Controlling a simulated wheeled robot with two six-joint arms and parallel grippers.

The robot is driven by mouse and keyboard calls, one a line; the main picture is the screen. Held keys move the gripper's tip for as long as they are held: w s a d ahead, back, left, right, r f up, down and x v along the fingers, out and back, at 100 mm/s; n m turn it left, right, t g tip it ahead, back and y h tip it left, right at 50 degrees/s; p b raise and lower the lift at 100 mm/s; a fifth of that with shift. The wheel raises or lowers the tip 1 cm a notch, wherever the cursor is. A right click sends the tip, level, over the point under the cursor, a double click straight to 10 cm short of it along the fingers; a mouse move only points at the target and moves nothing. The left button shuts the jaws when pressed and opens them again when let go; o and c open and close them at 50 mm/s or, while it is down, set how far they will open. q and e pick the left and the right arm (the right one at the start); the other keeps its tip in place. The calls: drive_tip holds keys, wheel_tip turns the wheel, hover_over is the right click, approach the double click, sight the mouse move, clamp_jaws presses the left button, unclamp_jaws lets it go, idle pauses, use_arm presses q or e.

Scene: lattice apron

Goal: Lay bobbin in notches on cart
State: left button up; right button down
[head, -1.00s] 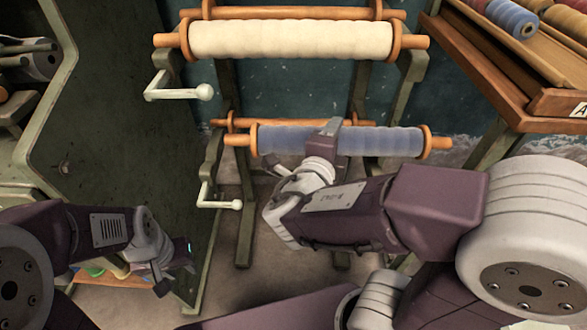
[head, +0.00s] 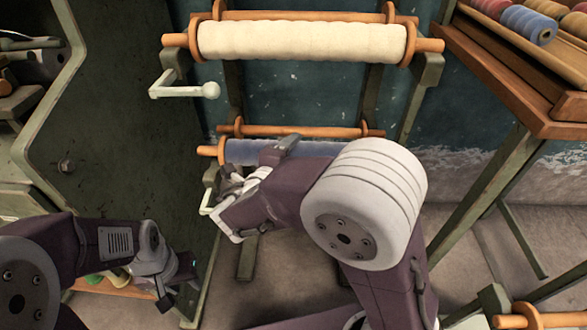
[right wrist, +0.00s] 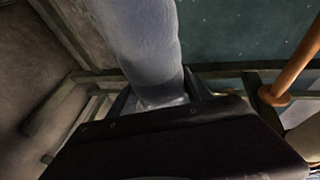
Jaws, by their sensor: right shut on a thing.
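My right gripper (head: 281,152) is shut around the blue bobbin (head: 240,152), in front of the lower part of the green rack. The bobbin's left orange end (head: 207,151) shows near a rack bracket; I cannot tell whether it touches. My right arm hides the rest of the bobbin. In the right wrist view the blue bobbin (right wrist: 145,45) runs up from the jaws at bottom centre. My left gripper (head: 172,292) hangs low at left, away from the bobbin; its jaw opening is unclear. I cannot make out notches on a cart.
A cream roll (head: 300,41) lies across the rack top, with a white crank (head: 185,91) at its left. An orange bar (head: 300,131) runs behind the bobbin. A wooden shelf (head: 540,118) with spools stands upper right. An orange rod end (head: 515,320) shows bottom right. A green panel (head: 110,150) stands left.

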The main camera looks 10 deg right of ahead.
wheel_tip(320, 180, down, 3)
drive_tip(key=shift+f+b, duration=0.2)
drive_tip(key=shift+b, duration=0.95)
drive_tip(key=shift+f, duration=0.1)
drive_tip(key=shift+c, duration=2.3)
unclamp_jaws()
drive_tip(key=shift+f, duration=0.1)
